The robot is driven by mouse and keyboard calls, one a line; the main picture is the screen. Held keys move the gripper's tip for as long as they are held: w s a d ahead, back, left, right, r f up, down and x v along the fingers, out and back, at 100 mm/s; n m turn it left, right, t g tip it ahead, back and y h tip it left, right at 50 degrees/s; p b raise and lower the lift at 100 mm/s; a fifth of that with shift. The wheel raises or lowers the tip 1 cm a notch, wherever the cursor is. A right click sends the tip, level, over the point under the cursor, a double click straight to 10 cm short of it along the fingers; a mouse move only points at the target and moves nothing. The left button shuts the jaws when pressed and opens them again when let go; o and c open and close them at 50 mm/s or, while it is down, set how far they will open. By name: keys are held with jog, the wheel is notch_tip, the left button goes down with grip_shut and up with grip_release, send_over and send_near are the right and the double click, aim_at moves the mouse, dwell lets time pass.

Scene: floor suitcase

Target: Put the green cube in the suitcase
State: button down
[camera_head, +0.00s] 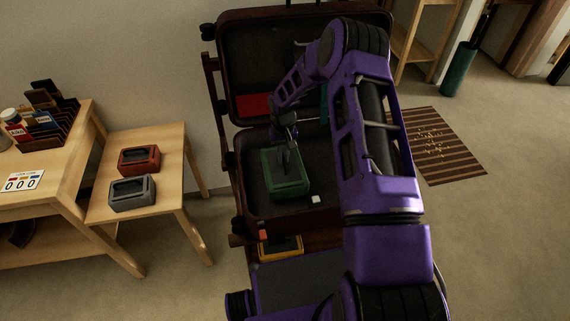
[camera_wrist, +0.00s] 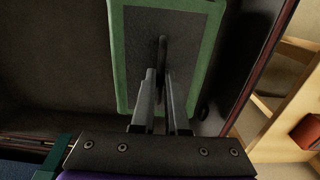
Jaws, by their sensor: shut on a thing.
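The green cube (camera_head: 286,188) is a flat green box with a dark grey top and a strap-like handle. It is inside the lower half of the open dark suitcase (camera_head: 325,222), left of its middle. I cannot tell whether it touches the suitcase floor. My gripper (camera_head: 284,147) comes down from above and is shut on the cube's handle. In the wrist view the fingers (camera_wrist: 165,88) close around the handle, over the green cube (camera_wrist: 120,60). My arm hides the right part of the suitcase.
A small white item (camera_head: 315,199) lies in the suitcase, right of the cube. A yellow-rimmed box (camera_head: 281,247) is just in front of the suitcase. A red box (camera_head: 139,159) and a grey box (camera_head: 132,192) lie on a wooden side table (camera_head: 170,145) at the left.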

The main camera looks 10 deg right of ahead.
jog(key=shift+f, duration=1.6)
jog(key=shift+f+b, duration=0.15)
jog(key=shift+b, duration=0.15)
jog(key=c, duration=0.9)
grip_release()
notch_tip(320, 180, up, 12)
jog(key=shift+r+p, duration=0.15)
jog(key=shift+p, duration=0.55)
